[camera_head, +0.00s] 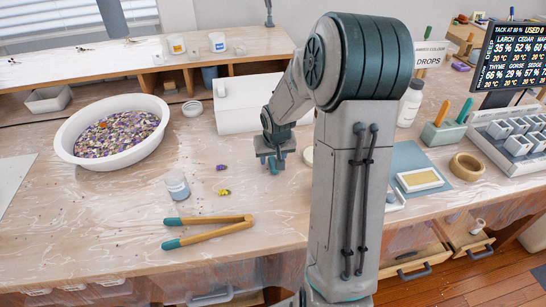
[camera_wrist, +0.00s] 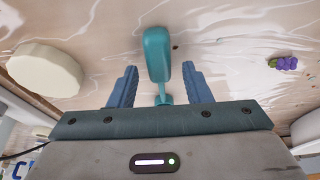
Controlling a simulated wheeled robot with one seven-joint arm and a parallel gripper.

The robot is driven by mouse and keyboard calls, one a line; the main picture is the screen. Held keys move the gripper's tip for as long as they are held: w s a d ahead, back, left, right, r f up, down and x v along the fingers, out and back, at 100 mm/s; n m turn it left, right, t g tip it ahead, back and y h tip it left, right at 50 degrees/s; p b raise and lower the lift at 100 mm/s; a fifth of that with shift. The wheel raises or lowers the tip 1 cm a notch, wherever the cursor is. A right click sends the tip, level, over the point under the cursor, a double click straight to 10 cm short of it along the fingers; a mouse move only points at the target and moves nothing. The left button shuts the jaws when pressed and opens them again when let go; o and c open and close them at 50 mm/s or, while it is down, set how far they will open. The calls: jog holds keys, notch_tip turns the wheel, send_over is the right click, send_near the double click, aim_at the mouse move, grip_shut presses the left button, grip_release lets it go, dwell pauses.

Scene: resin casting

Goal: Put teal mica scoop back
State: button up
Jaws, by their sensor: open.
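The teal scoop (camera_wrist: 156,50) shows in the wrist view between my gripper's two blue fingers, its wide end beyond the fingertips and a thin part running back towards the palm. My gripper (camera_wrist: 160,72) is open, with a gap visible on both sides of the scoop. In the head view my gripper (camera_head: 270,162) is low over the middle of the workbench, with a bit of teal (camera_head: 273,167) at its tips. I cannot tell whether the scoop rests on the bench. A pale green block (camera_head: 443,133) at the right holds an orange and a teal upright piece.
A white bowl of dried petals (camera_head: 70,140), a small jar (camera_head: 177,187) and wooden tongs (camera_head: 207,232) are left of my gripper. A purple flower (camera_wrist: 284,63) and a pale round disc (camera_wrist: 45,68) lie nearby. A white bottle (camera_head: 410,104) and blue mat (camera_head: 412,160) are right.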

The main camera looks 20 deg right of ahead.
jog(key=d+p+v, duration=0.1)
jog(key=p+v, duration=0.1)
jog(key=v, duration=0.9)
jog(key=s+a+r, duration=0.1)
jog(key=s+a, duration=0.2)
jog(key=s, duration=0.3)
jog(key=s+a+r+n+g, duration=0.1)
jog(key=s+a+r, duration=0.1)
jog(key=s+a, duration=0.2)
jog(key=s+a+r+n+y, duration=0.1)
jog(key=s+a, duration=0.3)
jog(key=s, duration=0.6)
jog(key=shift+s+a+r+g, duration=0.2)
jog(key=shift+a+r+g, duration=0.1)
jog(key=shift+g, duration=0.1)
